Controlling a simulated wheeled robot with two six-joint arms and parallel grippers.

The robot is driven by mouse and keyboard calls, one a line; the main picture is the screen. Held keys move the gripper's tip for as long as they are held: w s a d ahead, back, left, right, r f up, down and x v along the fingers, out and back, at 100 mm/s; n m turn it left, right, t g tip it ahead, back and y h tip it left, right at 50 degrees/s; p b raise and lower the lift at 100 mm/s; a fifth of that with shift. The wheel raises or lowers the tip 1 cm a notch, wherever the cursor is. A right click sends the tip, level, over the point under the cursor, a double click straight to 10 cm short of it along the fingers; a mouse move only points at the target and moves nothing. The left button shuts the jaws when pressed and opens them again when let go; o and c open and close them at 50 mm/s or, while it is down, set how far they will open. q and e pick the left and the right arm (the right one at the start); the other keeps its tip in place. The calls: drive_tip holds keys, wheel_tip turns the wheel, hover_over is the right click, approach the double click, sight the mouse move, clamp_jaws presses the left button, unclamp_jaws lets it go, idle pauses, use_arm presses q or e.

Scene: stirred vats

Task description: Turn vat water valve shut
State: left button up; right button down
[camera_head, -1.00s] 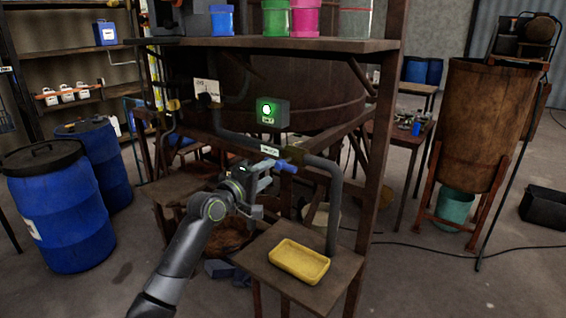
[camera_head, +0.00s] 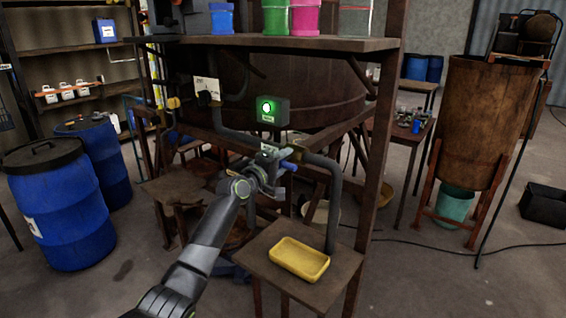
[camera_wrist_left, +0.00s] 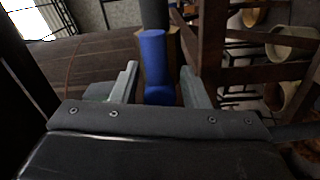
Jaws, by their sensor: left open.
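The vat's water valve has a blue handle, which shows in the head view (camera_head: 289,166) on the dark pipe (camera_head: 325,163) below the green-lit box. In the left wrist view the blue handle (camera_wrist_left: 154,62) lies between the two fingers of my left gripper (camera_wrist_left: 157,82), with a gap on either side. In the head view my left gripper (camera_head: 274,172) is at the valve, and it covers part of it. The gripper is open. The vat (camera_head: 310,92) stands behind the pipe. My right gripper is not in view.
A yellow tray (camera_head: 299,260) sits on a small wooden table (camera_head: 262,259) below the pipe. A box with a green light (camera_head: 268,110) is just above the valve. Frame posts (camera_head: 383,140) stand close by on the right. Blue barrels (camera_head: 62,215) stand at the left.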

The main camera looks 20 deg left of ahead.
use_arm(q)
clamp_jaws()
drive_tip(key=m+b, duration=0.3)
drive_tip(key=shift+f+m+b, duration=0.25)
drive_tip(key=shift+m+b, duration=0.15)
drive_tip(key=m+b, duration=0.4)
drive_tip(key=m, duration=0.1)
drive_tip(key=m+b, duration=0.3)
drive_tip(key=m, duration=0.2)
drive_tip(key=shift+r, duration=0.1)
drive_tip(key=shift+r+m+b, duration=0.1)
drive_tip(key=shift+m+b, duration=1.1)
drive_tip(key=shift+m, duration=0.8)
drive_tip(key=shift+a, duration=0.1)
